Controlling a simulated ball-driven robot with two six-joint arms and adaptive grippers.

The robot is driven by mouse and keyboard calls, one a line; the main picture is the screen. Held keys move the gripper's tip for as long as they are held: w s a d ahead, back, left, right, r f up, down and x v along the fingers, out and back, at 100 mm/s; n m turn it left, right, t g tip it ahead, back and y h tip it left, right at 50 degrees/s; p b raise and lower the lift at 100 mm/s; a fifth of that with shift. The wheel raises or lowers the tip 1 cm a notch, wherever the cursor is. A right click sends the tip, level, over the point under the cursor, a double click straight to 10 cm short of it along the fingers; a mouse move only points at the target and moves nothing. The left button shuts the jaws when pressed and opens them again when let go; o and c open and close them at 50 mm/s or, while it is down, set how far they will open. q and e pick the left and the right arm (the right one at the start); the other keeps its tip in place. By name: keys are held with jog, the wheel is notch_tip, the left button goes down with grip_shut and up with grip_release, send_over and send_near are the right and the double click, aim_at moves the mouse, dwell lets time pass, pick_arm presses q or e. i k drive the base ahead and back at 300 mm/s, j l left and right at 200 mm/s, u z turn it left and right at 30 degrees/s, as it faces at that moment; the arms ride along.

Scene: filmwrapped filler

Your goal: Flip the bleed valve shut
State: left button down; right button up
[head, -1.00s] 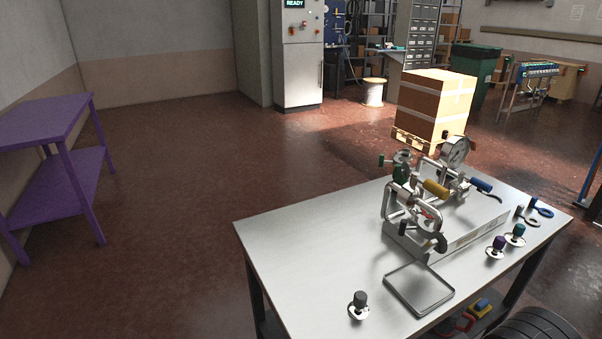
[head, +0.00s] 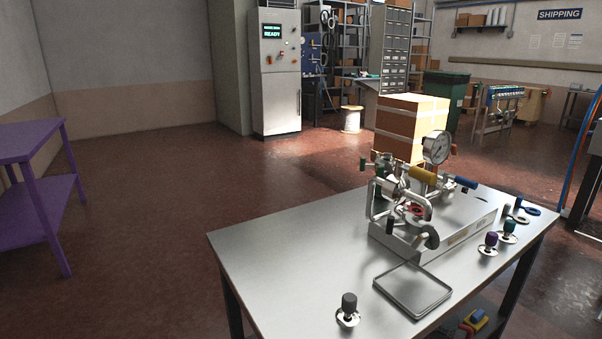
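A valve rig with metal pipes (head: 376,205) stands on a grey base block (head: 455,230) on the steel table. It has a yellow handle (head: 423,174), a blue handle (head: 465,183), a red part (head: 416,209) low among the pipes and a green part (head: 363,165) at its left. A round pressure gauge (head: 437,147) stands up at the back. I cannot tell which of these is the bleed valve, or whether it is open or shut. Neither of my grippers shows in the head view.
The steel table (head: 285,250) is clear on its left. An empty shallow tray (head: 412,290) and a black-knobbed fitting (head: 348,310) lie at its front. Purple-topped (head: 489,243) and green-topped (head: 508,231) fittings stand at its right. A purple shelf table (head: 35,195) stands far left.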

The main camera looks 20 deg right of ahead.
aim_at(426, 176)
jog(key=z, duration=1.3)
